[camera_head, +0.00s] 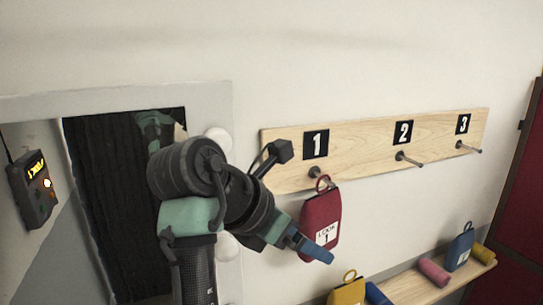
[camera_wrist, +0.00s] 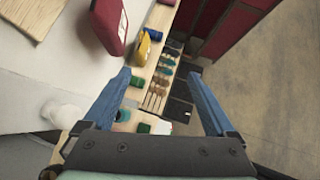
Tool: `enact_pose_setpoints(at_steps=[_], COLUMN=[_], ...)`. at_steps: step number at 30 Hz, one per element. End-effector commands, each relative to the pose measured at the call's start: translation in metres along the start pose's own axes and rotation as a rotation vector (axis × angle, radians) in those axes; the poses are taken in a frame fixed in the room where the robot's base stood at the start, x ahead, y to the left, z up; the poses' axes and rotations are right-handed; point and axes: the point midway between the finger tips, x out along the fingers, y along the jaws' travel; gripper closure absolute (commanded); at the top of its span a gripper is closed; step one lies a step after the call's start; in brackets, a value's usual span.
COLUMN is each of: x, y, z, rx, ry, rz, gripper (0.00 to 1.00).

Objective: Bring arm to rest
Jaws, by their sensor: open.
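My gripper (camera_wrist: 160,98) is open, its two blue fingers wide apart with nothing between them in the wrist view. In the head view my arm rises at the centre left, and the blue fingertips (camera_head: 311,247) show just in front of or beside a red tag (camera_head: 322,212). The red tag, with a white label, hangs by its ring from peg 1 (camera_head: 316,172). It also shows at the top of the wrist view (camera_wrist: 108,25). I cannot tell from the head view whether the fingers touch it; in the wrist view they look apart from it.
The wooden peg board (camera_head: 360,152) also has bare pegs 2 (camera_head: 408,160) and 3 (camera_head: 468,149). A shelf (camera_head: 408,288) below holds a yellow tag (camera_head: 347,292), a blue tag (camera_head: 459,247) and rolls. A framed mirror (camera_head: 232,130) with bulbs stands left, behind my arm.

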Motion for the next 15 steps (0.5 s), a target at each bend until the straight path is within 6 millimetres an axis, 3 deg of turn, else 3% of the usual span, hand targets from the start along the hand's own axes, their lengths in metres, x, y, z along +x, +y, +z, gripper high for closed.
enact_pose_setpoints(at_steps=[8, 15], x=[0.011, -0.003], y=[0.017, 0.029], z=[0.011, 0.027], rx=[0.400, 0.897], ry=[-0.103, -0.114], rz=[0.245, 0.609], gripper=[0.09, 0.09])
